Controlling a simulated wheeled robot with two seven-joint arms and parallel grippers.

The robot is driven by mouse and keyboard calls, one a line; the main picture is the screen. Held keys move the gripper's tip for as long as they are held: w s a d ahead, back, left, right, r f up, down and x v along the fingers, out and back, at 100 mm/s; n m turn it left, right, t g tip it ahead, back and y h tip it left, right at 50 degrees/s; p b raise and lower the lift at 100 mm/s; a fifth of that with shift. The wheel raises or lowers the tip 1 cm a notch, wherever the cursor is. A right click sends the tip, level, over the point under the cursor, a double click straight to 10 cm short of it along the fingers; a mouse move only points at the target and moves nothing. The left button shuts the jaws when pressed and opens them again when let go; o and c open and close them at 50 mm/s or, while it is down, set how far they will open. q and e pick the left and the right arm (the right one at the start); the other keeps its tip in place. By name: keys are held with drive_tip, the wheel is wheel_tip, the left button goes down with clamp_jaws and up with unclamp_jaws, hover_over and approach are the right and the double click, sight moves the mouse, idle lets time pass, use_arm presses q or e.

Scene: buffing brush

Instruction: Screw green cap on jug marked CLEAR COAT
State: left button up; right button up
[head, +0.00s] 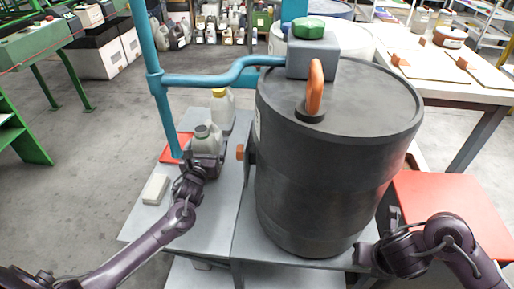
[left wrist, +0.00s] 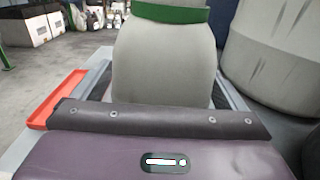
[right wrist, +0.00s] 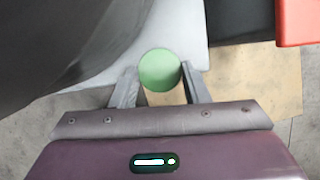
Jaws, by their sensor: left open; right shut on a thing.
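A pale grey jug (head: 208,143) stands on the grey bench left of the black barrel; no label is readable on it. In the left wrist view this jug (left wrist: 168,70) fills the middle, with a green band near its top. My left gripper (head: 203,163) is open, its fingers on either side of the jug's body. A round green cap (right wrist: 160,70) is held between the fingertips of my right gripper (right wrist: 160,82). In the head view the right arm is low right of the barrel, and its cap is hidden there.
The large black barrel (head: 335,150) stands between my arms, with a grey box and green knob on top. A yellow-capped jug (head: 222,110) stands behind the grey one. A blue pipe (head: 155,80) rises at left. A white block (head: 155,189) lies on the bench (head: 150,222).

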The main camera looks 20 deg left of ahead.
use_arm(q)
drive_tip(key=c, duration=1.4)
drive_tip(key=shift+r, duration=0.1)
drive_tip(key=shift+c, duration=0.4)
drive_tip(key=shift+r, duration=0.15)
